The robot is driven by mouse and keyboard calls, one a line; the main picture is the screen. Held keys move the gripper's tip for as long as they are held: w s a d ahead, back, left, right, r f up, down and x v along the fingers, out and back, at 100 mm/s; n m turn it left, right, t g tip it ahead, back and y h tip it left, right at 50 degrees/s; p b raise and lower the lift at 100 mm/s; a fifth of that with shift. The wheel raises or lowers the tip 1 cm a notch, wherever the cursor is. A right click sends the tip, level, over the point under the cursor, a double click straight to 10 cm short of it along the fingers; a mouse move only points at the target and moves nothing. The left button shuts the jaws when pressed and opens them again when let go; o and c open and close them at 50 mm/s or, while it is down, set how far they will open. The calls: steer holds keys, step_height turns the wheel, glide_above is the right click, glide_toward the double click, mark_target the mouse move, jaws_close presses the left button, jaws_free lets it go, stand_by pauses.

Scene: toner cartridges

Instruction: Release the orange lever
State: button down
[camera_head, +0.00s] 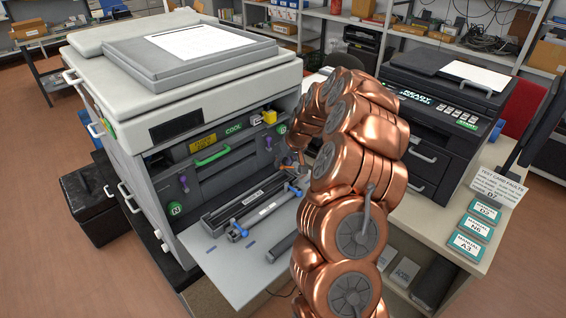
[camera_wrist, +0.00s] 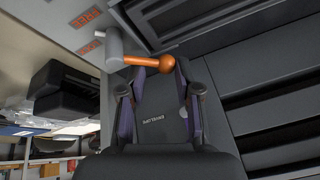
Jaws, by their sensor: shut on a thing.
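The orange lever (camera_wrist: 146,61) shows near the top middle of the wrist view. It has a round orange knob at its right end and joins a grey cylindrical pivot (camera_wrist: 114,46) at its left. My gripper (camera_wrist: 161,73) has its two fingertips at the lever's handle and knob, and it is shut on the lever. The lever lies across the fingertips. In the head view my copper-coloured arm reaches to the right side of the open printer (camera_head: 205,125), and the gripper and lever there are mostly hidden or too small to make out.
An open front panel (camera_head: 240,268) of the printer bears a long dark cartridge unit with blue ends (camera_head: 238,230). A green handle (camera_head: 212,156) and purple levers show inside. A second black printer (camera_head: 445,85) stands right. Manual cards (camera_head: 474,228) lie on the table.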

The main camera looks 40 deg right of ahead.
steer(key=shift+s+d+f, duration=0.25)
steer(key=c, duration=1.2)
jaws_free()
steer(key=shift+o, duration=0.6)
steer(key=shift+d, duration=0.15)
steer(key=o, duration=0.3)
steer(key=shift+r, duration=0.1)
steer(key=shift+o, duration=0.2)
steer(key=shift+w+a, duration=0.1)
steer(key=shift+a, duration=0.1)
steer(key=shift+r, duration=0.2)
steer(key=v, duration=1.1)
steer(key=shift+s+r, duration=0.2)
steer(key=shift+r, duration=0.15)
